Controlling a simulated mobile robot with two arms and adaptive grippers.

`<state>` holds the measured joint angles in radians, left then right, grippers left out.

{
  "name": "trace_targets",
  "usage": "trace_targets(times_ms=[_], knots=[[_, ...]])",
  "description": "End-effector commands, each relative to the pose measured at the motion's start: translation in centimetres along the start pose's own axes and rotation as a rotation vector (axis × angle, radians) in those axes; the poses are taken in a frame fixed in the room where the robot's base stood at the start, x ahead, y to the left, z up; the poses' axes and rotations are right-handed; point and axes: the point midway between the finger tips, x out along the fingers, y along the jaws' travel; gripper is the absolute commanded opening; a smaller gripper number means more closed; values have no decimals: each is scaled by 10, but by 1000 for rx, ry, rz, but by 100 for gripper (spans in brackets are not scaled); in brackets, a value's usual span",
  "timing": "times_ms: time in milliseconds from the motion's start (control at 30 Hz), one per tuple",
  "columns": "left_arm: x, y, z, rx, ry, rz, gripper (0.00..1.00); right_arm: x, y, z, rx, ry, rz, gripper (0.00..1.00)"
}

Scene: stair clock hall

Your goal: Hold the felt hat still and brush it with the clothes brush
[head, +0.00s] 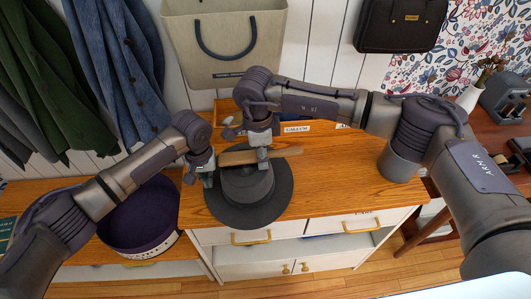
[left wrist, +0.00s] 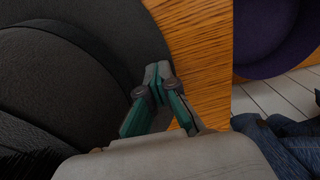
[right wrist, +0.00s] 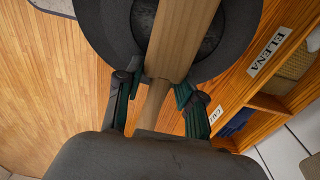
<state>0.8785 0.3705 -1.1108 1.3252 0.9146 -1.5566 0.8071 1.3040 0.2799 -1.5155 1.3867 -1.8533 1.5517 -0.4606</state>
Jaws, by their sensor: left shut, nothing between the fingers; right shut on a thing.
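The dark grey felt hat (head: 270,207) lies brim down on the wooden cabinet top. My right gripper (head: 263,163) is shut on the handle of the wooden clothes brush (head: 236,158), over the hat's crown. In the right wrist view, the handle of the brush (right wrist: 178,40) runs between the fingers (right wrist: 155,95).
The cabinet top (head: 340,175) is clear right of the hat. A round purple-lined box (head: 140,225) stands open at the left. Labelled cubbies (right wrist: 270,60) are behind the hat. Coats (head: 120,60) and a beige bag (head: 225,50) hang at the back.

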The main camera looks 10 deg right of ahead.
Motion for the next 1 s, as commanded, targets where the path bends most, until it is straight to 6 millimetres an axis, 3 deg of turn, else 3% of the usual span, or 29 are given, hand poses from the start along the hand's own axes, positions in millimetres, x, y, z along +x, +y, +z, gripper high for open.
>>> trace_targets(times_ms=[633,733,800,1000], knots=[[1,1,1,3,-2,1,0,-2,0,12,-3,-4,0,10],[1,2,1,3,-2,2,0,-8,0,13,-4,-7,-2,11],[1,2,1,3,-2,2,0,-16,0,14,-4,-9,-3,0],[2,2,2,3,-2,2,0,-36,-1,14,-4,-10,-4,0]])
